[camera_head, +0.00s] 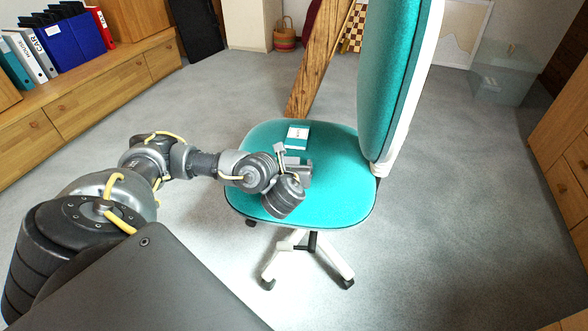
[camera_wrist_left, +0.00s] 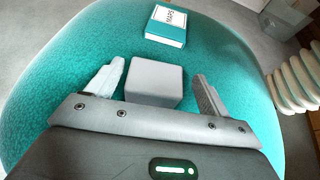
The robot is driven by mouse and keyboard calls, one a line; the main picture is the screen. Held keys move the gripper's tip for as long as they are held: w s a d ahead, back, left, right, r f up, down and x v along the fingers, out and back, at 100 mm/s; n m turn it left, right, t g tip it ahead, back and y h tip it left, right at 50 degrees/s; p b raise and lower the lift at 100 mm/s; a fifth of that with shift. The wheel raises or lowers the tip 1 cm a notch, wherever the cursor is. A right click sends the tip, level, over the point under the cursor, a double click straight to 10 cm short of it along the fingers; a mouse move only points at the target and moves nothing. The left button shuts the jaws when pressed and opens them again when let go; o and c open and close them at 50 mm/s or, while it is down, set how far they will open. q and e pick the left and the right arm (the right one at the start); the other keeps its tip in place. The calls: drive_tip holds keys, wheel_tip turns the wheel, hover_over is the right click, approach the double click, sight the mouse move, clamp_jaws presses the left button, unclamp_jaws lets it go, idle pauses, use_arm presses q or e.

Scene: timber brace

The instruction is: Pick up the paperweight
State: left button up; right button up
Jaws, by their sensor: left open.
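A light grey block, which I take to be the paperweight (camera_wrist_left: 154,82), sits on the teal chair seat (camera_head: 330,195). In the left wrist view it lies between the two spread fingers of my left gripper (camera_wrist_left: 158,72), with a gap to each side. The gripper is open and holds nothing. In the head view my left gripper (camera_head: 291,160) is over the middle of the seat, and the wrist hides most of the block. My right gripper is not in view.
A teal-and-white book labelled MAPS (camera_wrist_left: 167,25) lies on the seat beyond the block. The chair backrest (camera_head: 392,75) rises at the right. A timber beam (camera_head: 318,60) slants behind the seat. Binders (camera_head: 60,38) stand on a low wooden cabinet (camera_head: 95,95) at the left.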

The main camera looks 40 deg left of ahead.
use_arm(q)
drive_tip(key=shift+s+a+r, duration=0.1)
drive_tip(key=shift+s+a, duration=0.05)
drive_tip(key=shift+a, duration=0.05)
drive_tip(key=c, duration=1.2)
